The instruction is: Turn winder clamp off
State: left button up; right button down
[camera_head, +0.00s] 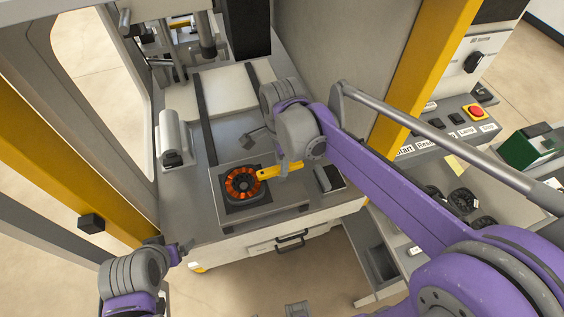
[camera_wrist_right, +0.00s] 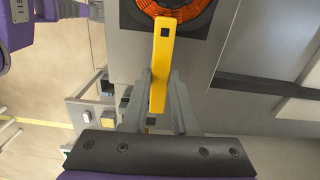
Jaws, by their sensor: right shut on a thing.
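The winder's round copper-wound part (camera_head: 243,183) sits in a dark square holder on the grey machine bed. The yellow clamp lever (camera_head: 268,172) reaches from its right side toward my right gripper (camera_head: 285,172). In the right wrist view the yellow lever (camera_wrist_right: 162,62) overlaps the orange coil (camera_wrist_right: 172,8) at its far end. There my right gripper (camera_wrist_right: 160,100) is shut on the lever, one finger on each side. My left gripper (camera_head: 180,252) is at the lower left, in front of the bed and away from the clamp; its jaw opening is too small to make out.
A grey cylinder (camera_head: 172,135) stands left on the bed. A dark-topped block (camera_head: 328,178) is right of the clamp. A drawer with a black handle (camera_head: 291,239) is below. A control panel with a red button (camera_head: 475,111) is at right. Yellow posts flank the machine.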

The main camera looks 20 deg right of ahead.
jog(key=n, duration=0.4)
jog(key=shift+w, duration=0.1)
jog(key=n+b, duration=0.1)
jog(key=n, duration=0.3)
jog(key=shift+a+n, duration=0.1)
jog(key=shift+n, duration=0.3)
jog(key=n, duration=0.4)
jog(key=shift+w+n, duration=0.1)
jog(key=shift+n, duration=0.2)
jog(key=shift+a+n, duration=0.15)
jog(key=shift+n, duration=1.85)
jog(key=c, duration=0.7)
grip_release()
jog(key=shift+r, duration=0.1)
